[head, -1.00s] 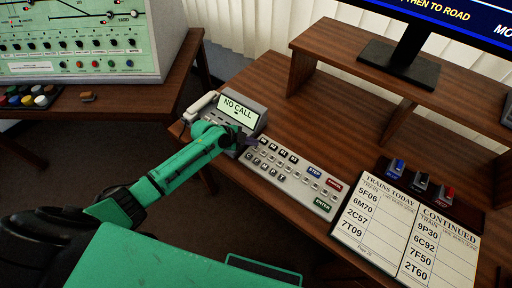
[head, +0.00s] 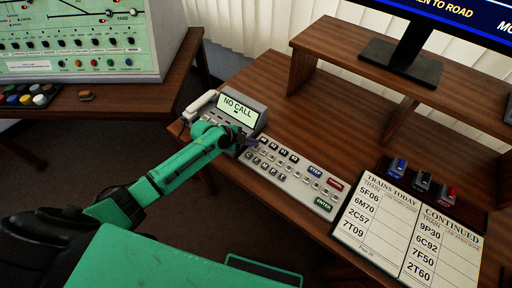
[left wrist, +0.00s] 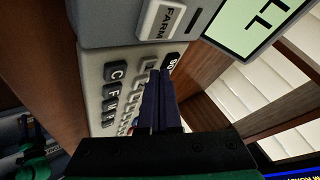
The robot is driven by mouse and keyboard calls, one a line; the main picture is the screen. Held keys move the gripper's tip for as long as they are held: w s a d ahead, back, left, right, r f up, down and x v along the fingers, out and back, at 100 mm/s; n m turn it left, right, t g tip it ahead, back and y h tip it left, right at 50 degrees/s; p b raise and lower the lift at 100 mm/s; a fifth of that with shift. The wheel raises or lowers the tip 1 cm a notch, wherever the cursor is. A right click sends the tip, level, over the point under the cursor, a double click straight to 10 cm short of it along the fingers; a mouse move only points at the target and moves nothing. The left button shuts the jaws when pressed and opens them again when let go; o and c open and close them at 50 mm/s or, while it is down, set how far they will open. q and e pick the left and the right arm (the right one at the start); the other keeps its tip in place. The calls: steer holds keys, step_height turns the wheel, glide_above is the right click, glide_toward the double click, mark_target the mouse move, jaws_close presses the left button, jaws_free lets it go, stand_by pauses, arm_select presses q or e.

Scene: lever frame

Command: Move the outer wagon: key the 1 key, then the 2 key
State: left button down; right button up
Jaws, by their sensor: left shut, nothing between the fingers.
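The grey keypad (head: 268,172) lies on the desk, with rows of small keys, blue STOP and green ENTER keys. It also shows in the left wrist view (left wrist: 92,66). Its digit labels are too small to read surely, so I cannot pick out the 1 and 2 keys. My left gripper (head: 252,142) is shut and empty, at the keypad's upper left end. In the left wrist view its dark fingers (left wrist: 160,80) lie over the keys beside a grey column and hide some. I cannot tell whether the tips touch a key. No wagon is in view.
A phone unit (head: 240,105) showing NO CALL stands just behind my left gripper. A train list (head: 405,228) and a block with blue and red switches (head: 422,184) lie to the right. A monitor stand (head: 400,65) is behind. A green track panel (head: 80,45) stands left.

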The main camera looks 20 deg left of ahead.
mark_target(261, 152)
arm_select(q)
steer(key=shift+f+b, duration=0.35)
steer(key=shift+b, duration=0.05)
stand_by(0.4)
stand_by(0.4)
steer(key=shift+r+p, duration=0.6)
steer(key=shift+r, duration=0.2)
steer(key=shift+s+d+r+p, duration=0.1)
steer(key=shift+s+d+p, duration=0.2)
steer(key=shift+d, duration=0.3)
steer(key=shift+s+d+p, duration=0.15)
steer(key=shift+d+p, duration=0.2)
steer(key=shift+d, duration=0.2)
steer(key=shift+s+d, duration=0.25)
steer(key=shift+d, duration=0.3)
